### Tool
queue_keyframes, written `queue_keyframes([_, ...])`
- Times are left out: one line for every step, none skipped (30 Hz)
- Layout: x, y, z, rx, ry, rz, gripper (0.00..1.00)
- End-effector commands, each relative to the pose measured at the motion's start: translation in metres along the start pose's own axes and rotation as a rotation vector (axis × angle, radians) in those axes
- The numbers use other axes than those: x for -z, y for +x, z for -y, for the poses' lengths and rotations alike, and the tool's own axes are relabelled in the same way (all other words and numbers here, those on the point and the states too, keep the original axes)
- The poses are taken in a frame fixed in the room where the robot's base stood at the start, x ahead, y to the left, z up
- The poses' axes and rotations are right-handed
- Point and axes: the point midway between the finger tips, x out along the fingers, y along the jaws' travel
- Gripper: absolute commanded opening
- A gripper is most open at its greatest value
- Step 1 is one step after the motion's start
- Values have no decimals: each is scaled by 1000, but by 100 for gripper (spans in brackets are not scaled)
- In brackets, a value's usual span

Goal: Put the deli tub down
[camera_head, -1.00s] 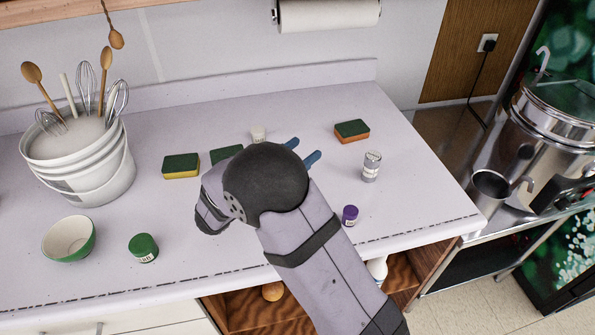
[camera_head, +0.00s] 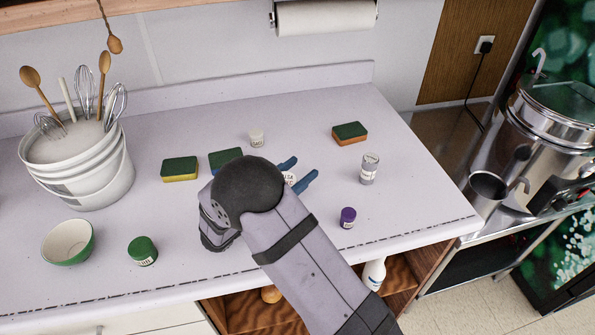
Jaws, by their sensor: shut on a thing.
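My gripper (camera_head: 296,173) is over the middle of the counter, its two blue fingers pointing up and to the right. It is shut on a small white round thing with red print, which I take to be the deli tub (camera_head: 290,178). Only part of its top shows between the fingers; my arm hides the rest. I cannot tell whether its bottom touches the counter (camera_head: 310,130).
An orange-green sponge (camera_head: 350,133), a grey jar (camera_head: 369,169) and a purple jar (camera_head: 348,217) are to the right. A green jar (camera_head: 142,251), bowl (camera_head: 68,242) and bucket (camera_head: 84,172) are left.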

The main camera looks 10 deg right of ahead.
Motion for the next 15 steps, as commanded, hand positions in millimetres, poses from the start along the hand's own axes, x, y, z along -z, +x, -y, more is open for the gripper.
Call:
queue_keyframes([0, 0, 0, 0, 0, 0, 22])
queue_keyframes([1, 0, 0, 0, 0, 0, 22])
queue_keyframes([2, 0, 0, 0, 0, 0, 22])
queue_keyframes([3, 0, 0, 0, 0, 0, 22])
queue_keyframes([4, 0, 0, 0, 0, 0, 22])
queue_keyframes([3, 0, 0, 0, 0, 0, 55])
queue_keyframes([3, 0, 0, 0, 0, 0, 62])
queue_keyframes([3, 0, 0, 0, 0, 0, 64])
queue_keyframes([3, 0, 0, 0, 0, 0, 64])
queue_keyframes([3, 0, 0, 0, 0, 0, 64])
queue_keyframes([3, 0, 0, 0, 0, 0, 64])
queue_keyframes([3, 0, 0, 0, 0, 0, 64])
queue_keyframes([3, 0, 0, 0, 0, 0, 64])
queue_keyframes([3, 0, 0, 0, 0, 0, 64])
queue_keyframes([3, 0, 0, 0, 0, 0, 64])
